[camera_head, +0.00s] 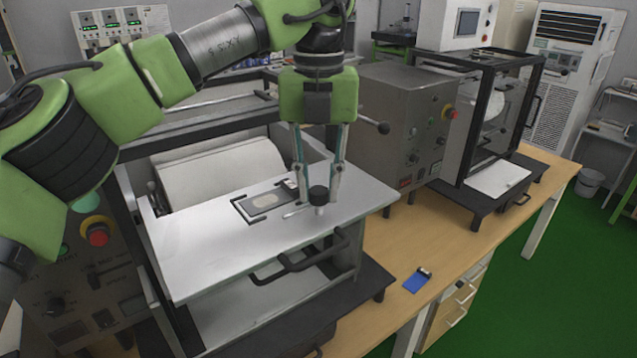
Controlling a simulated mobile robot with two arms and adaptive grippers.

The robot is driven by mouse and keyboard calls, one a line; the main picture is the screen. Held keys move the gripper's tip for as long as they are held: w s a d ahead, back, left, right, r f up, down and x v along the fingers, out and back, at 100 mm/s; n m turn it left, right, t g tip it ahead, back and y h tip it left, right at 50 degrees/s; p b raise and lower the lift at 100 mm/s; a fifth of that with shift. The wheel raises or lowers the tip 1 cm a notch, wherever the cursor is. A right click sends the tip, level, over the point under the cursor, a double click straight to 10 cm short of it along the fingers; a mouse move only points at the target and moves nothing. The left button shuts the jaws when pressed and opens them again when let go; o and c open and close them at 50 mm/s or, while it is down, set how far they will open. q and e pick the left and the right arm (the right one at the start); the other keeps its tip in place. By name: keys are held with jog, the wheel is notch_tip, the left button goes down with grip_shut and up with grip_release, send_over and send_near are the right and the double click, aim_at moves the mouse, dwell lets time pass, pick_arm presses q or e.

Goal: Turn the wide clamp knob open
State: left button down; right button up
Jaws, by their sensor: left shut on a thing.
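The clamp knob (319,194) is a small black-topped cylinder on the light metal plate of the test machine. It stands upright near the plate's right part, beside a dark flat piece (266,202) framed by black corner brackets. My left gripper (319,197) points straight down over the plate. Its two metal fingers stand on either side of the knob and are shut on it. A thin light lever or rod (296,211) lies at the knob's left. My right gripper is not in view.
A black handle (300,266) runs along the plate's front. A grey box (405,130) with buttons stands to the right, with a black-framed machine (480,135) beyond it. A blue item (415,281) lies on the wooden bench (440,235). A red stop button (97,235) is at left.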

aim_at(319, 191)
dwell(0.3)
pick_arm(q)
jog(key=c, duration=1.8)
grip_release()
jog(key=shift+r, duration=6.05)
